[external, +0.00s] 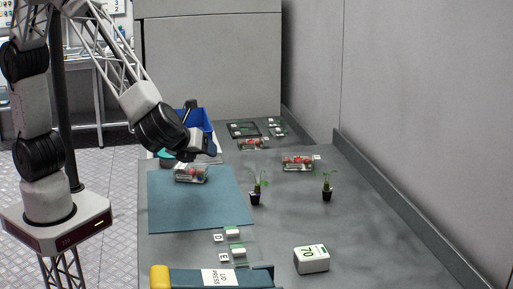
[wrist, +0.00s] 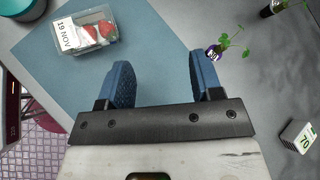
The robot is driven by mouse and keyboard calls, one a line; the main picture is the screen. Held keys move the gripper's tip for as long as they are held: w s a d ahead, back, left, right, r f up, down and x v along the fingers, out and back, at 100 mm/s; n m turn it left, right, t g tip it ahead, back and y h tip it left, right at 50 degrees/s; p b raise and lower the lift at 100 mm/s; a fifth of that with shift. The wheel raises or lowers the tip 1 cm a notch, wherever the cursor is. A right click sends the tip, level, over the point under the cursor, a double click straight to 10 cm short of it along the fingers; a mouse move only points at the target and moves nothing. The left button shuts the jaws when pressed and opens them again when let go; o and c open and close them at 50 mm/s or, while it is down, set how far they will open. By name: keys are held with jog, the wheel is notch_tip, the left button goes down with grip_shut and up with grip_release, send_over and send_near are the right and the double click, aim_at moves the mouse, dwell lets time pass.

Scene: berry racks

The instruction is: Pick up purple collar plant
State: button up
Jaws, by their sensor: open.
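A small potted plant (external: 255,197) stands upright at the right edge of the blue mat. In the wrist view this plant (wrist: 214,53) shows a dark pot with a purplish collar and pale marking, with green leaves to its right. A second potted plant (external: 327,194) stands farther right; in the wrist view it (wrist: 268,11) is cut off at the top, its collar colour unclear. My gripper (external: 211,150) is above the mat, left of and apart from both plants. In the wrist view its blue fingers (wrist: 160,75) are spread with nothing between them.
A clear berry box (external: 190,174) lies on the blue mat (external: 190,212), below my gripper. Another berry box (external: 298,163) lies behind the plants. A white block marked 70 (external: 311,260) is at the front. A blue bin (external: 197,119) stands at the back. Grey table around the plants is clear.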

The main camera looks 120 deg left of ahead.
aim_at(255, 191)
jog(key=w+f+m+y, duration=0.1)
jog(key=w+f+m, duration=0.1)
jog(key=w+f, duration=0.1)
jog(key=w+a+f+m+t, duration=0.1)
jog(key=w+f+m, duration=0.1)
jog(key=w+f, duration=0.1)
jog(key=w+f+m+t+y, duration=0.1)
jog(key=w+f+m, duration=0.1)
jog(key=w, duration=0.3)
jog(key=shift+w+a+f+y, duration=0.3)
jog(key=shift+a+f, duration=0.1)
jog(key=shift+f, duration=0.15)
jog(key=shift+a, duration=0.1)
jog(key=shift+x, duration=1.2)
jog(key=shift+x, duration=2.6)
jog(key=shift+r, duration=0.1)
jog(key=c, duration=0.9)
